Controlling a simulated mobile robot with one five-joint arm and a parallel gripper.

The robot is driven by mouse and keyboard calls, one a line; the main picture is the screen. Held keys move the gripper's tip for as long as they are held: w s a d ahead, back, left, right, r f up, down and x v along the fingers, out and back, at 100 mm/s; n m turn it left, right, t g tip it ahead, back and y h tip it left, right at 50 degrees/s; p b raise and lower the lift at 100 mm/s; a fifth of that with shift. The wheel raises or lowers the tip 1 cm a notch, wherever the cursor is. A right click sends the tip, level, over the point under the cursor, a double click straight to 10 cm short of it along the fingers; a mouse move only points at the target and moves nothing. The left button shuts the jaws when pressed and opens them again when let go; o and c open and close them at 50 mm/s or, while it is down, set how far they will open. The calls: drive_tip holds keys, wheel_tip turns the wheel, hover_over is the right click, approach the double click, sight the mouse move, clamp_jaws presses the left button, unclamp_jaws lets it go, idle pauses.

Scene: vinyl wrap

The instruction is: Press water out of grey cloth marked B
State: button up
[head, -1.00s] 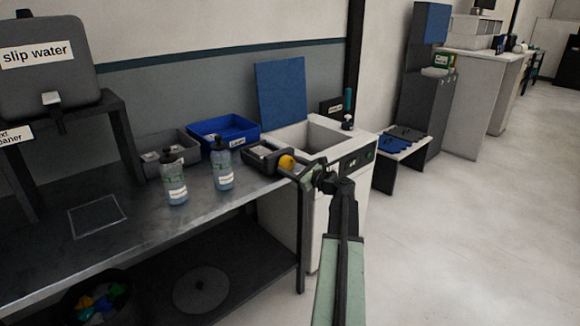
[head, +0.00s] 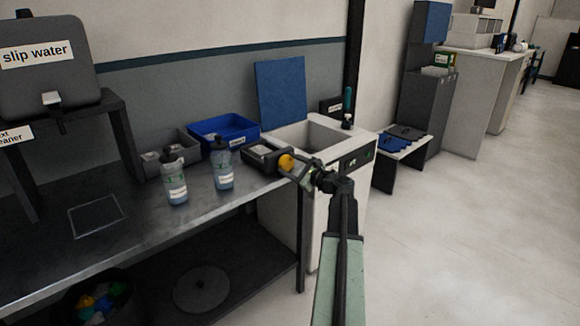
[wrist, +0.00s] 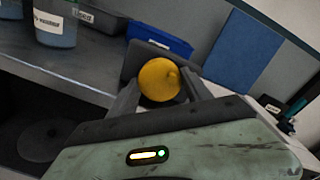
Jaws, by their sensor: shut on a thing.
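My gripper (head: 291,166) is at the right end of the metal bench, beside a small dark tray (head: 257,163). It is shut on a round yellow thing (head: 286,162). I cannot make out a grey cloth marked B in either view. What lies in the small dark tray is too small and partly hidden to tell.
Two spray bottles (head: 222,170) stand left of the gripper. Behind them are a grey bin (head: 181,142) and a blue bin (head: 225,124). A white sink unit (head: 345,150) with a blue panel (head: 281,92) stands behind right. The floor (head: 470,240) at right is clear.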

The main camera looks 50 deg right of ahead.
drive_tip(key=o, duration=1.4)
drive_tip(key=shift+c, duration=0.2)
drive_tip(key=s, duration=0.7)
drive_tip(key=shift+s+a+r, duration=0.15)
drive_tip(key=shift+s, duration=0.25)
